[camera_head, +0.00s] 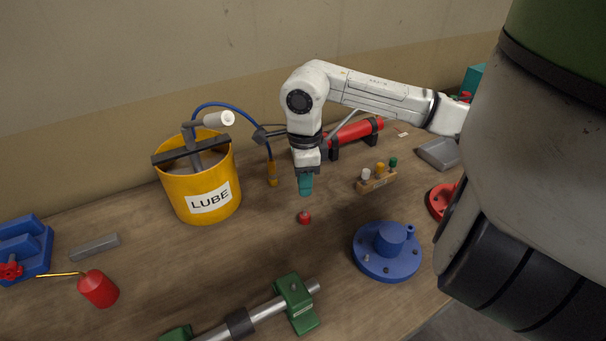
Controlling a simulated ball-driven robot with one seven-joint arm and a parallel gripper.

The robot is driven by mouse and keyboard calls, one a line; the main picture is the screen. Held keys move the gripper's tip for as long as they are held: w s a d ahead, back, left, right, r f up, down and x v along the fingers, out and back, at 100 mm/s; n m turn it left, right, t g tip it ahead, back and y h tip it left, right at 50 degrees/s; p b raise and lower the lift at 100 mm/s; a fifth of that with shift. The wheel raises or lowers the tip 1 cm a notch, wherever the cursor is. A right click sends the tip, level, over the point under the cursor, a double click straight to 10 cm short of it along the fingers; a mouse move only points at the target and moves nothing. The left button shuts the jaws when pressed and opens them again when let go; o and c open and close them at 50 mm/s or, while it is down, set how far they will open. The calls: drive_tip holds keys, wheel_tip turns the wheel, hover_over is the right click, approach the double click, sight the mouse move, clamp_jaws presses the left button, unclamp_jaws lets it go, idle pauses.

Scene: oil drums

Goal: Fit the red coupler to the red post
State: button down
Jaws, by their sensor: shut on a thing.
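My gripper (306,186) points straight down above the middle of the bench. Its end shows as a teal block, with no gap visible between the fingers. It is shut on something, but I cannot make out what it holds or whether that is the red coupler. A small red piece (304,218) with a narrower top stands on the bench just below the gripper, with a strip of bare wood between them. It may be the red post; it is too small to be sure.
A wooden rack (377,181) with white, orange and green pieces is right. A blue flange (372,262) and green-clamped shaft (265,311) lie in front. Bare wood surrounds the red piece.

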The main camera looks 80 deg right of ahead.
wheel_tip(320, 180, down, 4)
drive_tip(key=shift+r+b, duration=0.25)
drive_tip(key=shift+b, duration=0.5)
drive_tip(key=shift+f+b, duration=0.8)
drive_tip(key=shift+b, duration=0.15)
drive_tip(key=shift+f+b, duration=1)
drive_tip(key=shift+b, duration=0.75)
drive_tip(key=c, duration=0.9)
unclamp_jaws()
wheel_tip(320, 180, up, 11)
drive_tip(key=shift+f+b, duration=0.1)
drive_tip(key=shift+b, duration=0.45)
